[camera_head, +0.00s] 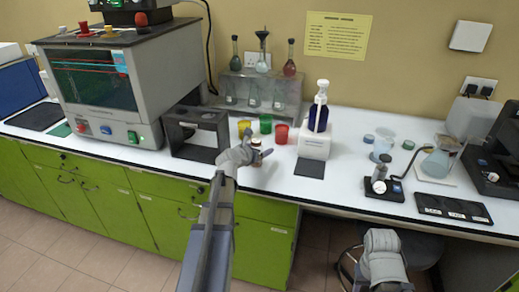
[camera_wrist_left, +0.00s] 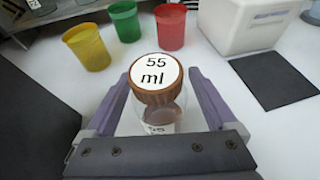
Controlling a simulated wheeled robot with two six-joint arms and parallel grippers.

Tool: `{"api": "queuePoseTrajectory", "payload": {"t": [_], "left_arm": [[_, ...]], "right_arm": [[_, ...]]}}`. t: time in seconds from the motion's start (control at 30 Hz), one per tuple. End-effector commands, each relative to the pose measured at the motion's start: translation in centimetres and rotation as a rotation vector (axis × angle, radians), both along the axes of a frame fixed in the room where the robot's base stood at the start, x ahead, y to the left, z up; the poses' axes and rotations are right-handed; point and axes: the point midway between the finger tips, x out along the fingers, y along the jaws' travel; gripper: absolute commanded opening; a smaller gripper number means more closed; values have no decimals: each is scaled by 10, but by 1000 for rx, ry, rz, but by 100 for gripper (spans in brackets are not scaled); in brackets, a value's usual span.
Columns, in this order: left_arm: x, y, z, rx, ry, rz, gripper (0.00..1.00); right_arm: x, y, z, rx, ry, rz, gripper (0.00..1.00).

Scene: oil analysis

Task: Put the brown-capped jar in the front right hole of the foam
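The brown-capped jar (camera_head: 256,146) stands upright on the white bench top. In the left wrist view its brown cap (camera_wrist_left: 158,82) has a white "55 ml" label on top, and clear glass shows below. My left gripper (camera_head: 257,143) is at the jar, with one finger on each side of it. In the left wrist view the fingers (camera_wrist_left: 160,88) look spread, with narrow gaps beside the cap; the lower glass is partly hidden. I cannot clearly make out the foam or its holes. My right arm shows at the bottom right, its fingers not visible.
Yellow (camera_head: 243,128), green (camera_head: 265,123) and red (camera_head: 281,133) cups stand behind the jar. A black labelled tray (camera_head: 454,208) lies far right.

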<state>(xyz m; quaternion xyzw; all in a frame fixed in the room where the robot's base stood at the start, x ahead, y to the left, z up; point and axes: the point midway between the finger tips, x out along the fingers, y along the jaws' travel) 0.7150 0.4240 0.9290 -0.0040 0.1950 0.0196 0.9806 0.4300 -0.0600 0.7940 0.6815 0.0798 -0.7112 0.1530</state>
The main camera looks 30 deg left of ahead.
Motion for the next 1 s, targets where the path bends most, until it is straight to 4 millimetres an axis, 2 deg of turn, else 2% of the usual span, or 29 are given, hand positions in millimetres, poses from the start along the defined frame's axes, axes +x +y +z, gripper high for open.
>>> {"api": "queuePoseTrajectory", "payload": {"t": [0.3, 0.7, 0.83, 1.0], "left_arm": [[-1, 0, 6, 0, 0, 0, 91], [-75, -4, 37, -1, 0, 1, 91], [-94, -5, 44, -1, 0, 1, 91], [-107, -5, 48, 0, 0, -1, 91]], "right_arm": [[0, 0, 6, 0, 0, 0, 50], [0, 0, 37, 0, 0, 0, 50], [0, 0, 44, 0, 0, -1, 50], [0, 0, 48, 0, 0, -1, 50]]}}
